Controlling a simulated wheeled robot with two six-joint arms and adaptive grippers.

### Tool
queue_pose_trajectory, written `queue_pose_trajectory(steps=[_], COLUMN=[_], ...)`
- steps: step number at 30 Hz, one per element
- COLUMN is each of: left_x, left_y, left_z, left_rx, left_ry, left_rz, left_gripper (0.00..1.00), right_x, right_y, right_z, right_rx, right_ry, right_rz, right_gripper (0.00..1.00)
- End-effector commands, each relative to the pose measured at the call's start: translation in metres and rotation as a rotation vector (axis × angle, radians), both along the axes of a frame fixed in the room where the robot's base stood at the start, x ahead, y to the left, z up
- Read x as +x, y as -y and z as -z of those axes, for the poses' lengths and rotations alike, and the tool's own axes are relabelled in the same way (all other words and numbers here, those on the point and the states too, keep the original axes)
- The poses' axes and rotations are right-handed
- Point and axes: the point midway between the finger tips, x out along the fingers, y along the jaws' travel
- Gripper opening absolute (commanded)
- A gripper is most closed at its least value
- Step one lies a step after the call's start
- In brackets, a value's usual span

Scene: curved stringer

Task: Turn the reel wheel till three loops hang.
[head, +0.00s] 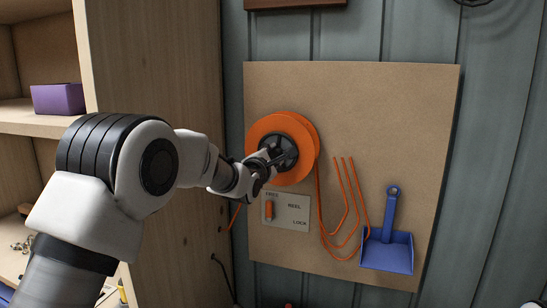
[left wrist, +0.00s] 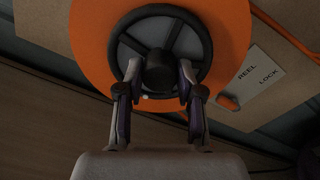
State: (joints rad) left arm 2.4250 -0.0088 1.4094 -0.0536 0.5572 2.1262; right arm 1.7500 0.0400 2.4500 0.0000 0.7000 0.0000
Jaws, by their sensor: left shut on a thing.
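An orange reel (head: 262,130) is mounted on a tan board, with a dark spoked wheel (left wrist: 205,50) on its face. My left gripper (head: 270,160) is at the wheel. In the left wrist view its fingers are on both sides of the wheel's dark central knob (left wrist: 158,72), shut on it. Orange cord (head: 320,205) runs down from the reel's right side and hangs in thin strands and curves; I cannot tell the number of full loops. The left arm hides part of the reel's lower left. My right gripper is not in view.
A plate (head: 290,212) marked FREE, REEL and LOCK sits below the reel, its orange lever (head: 268,209) under FREE. A blue dustpan (head: 388,250) is at the board's lower right, by the cord. A wooden shelf with a purple box (head: 58,98) stands left.

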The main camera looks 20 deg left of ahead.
Motion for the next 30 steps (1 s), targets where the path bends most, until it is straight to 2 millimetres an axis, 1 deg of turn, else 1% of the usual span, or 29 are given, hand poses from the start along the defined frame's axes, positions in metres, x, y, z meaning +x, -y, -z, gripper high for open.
queue_pose_trajectory(steps=[6, 7, 9, 18, 21, 23, 26, 30], left_x=[0.0, 0.0, 0.0, -0.001, -0.007, -0.015, -0.037, -0.075], left_y=[0.0, 0.0, 0.0, 0.0, 0.0, -0.001, -0.002, -0.003], left_z=[0.002, 0.002, 0.002, 0.001, 0.001, 0.0, 0.001, 0.001], left_rx=[0.0, 0.0, 0.001, 0.001, 0.001, 0.001, 0.0, 0.0], left_ry=[-0.004, -0.005, -0.004, -0.002, -0.003, -0.002, -0.004, -0.004], left_rz=[0.0, -0.001, 0.0, 0.0, -0.001, 0.0, 0.0, 0.0], left_gripper=[0.02, 0.4, 0.62, 0.62, 0.62, 0.62, 0.62, 0.62], right_x=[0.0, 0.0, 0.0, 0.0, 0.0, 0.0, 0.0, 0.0], right_y=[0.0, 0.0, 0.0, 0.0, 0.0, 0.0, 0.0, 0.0], right_z=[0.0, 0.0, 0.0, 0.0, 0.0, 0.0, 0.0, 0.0], right_rx=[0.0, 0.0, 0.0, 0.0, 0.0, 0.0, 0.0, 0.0], right_ry=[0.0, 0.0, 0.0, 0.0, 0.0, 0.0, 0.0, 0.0], right_rz=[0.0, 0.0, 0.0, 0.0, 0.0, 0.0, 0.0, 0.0], right_gripper=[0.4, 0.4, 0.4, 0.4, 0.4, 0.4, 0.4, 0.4])
